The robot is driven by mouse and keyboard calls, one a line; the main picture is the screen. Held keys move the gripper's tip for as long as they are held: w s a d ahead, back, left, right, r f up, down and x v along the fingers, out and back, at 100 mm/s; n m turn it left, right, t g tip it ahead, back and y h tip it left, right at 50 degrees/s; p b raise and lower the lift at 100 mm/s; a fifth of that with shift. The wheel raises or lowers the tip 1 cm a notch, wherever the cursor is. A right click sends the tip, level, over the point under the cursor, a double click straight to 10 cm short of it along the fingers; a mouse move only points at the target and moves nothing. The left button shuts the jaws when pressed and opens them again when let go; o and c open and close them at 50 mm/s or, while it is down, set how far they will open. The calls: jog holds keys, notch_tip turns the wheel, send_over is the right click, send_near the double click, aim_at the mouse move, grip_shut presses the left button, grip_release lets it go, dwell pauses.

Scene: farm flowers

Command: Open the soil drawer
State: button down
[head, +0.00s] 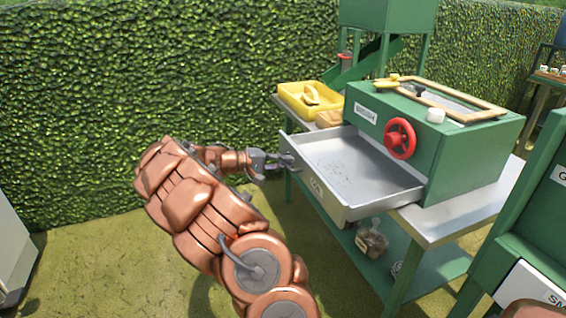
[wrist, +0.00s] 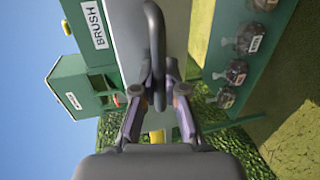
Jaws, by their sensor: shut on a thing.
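The soil drawer (head: 350,168) is a grey metal tray pulled well out of the green cabinet (head: 462,150), its inside showing and nearly empty. A small label sits on its front. My gripper (head: 287,160) is at the left end of the drawer front. In the wrist view my gripper (wrist: 160,88) is shut on the dark drawer handle (wrist: 154,35), with one finger on each side of the bar. The drawer front (wrist: 176,28) shows pale grey behind the handle there.
A red handwheel (head: 400,138) sticks out of the cabinet front above the drawer. A yellow tray (head: 292,97) stands on the bench behind the drawer. A hedge (head: 80,120) runs behind; grass lies to the left.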

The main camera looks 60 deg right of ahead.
jog(key=shift+w, duration=0.1)
jog(key=c, duration=1.2)
grip_release()
jog(key=v, duration=1.2)
jog(key=shift+r, duration=0.1)
